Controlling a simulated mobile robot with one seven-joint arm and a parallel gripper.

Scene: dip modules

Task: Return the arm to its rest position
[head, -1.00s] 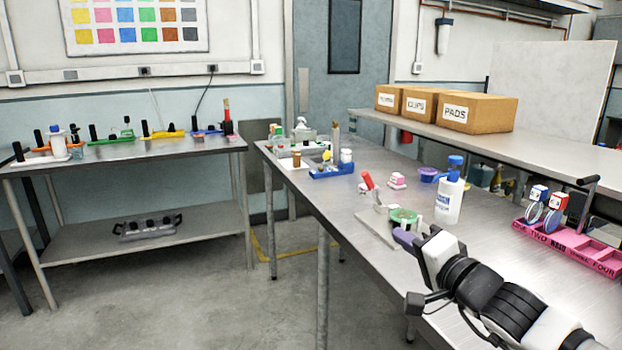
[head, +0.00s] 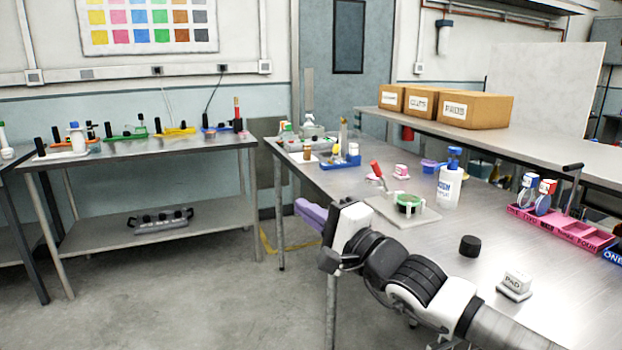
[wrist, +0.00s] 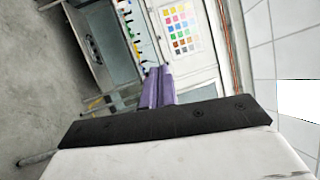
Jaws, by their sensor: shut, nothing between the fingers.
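My gripper (head: 310,214) has purple fingers and is at the left end of my arm in the head view. It is in the air off the left edge of the long metal table (head: 462,238), over the floor. In the wrist view the purple fingers (wrist: 155,88) lie side by side, shut, with nothing between them. Beyond them the wrist view shows the room tilted, with the colour chart (wrist: 181,30) on the wall.
A white fixture with a green ring (head: 409,204), a white bottle (head: 450,186), a black cylinder (head: 469,245) and a small white block (head: 516,282) stand on the long table. A pink tray (head: 560,228) is at right. A second table (head: 200,150) stands at left. The floor between is clear.

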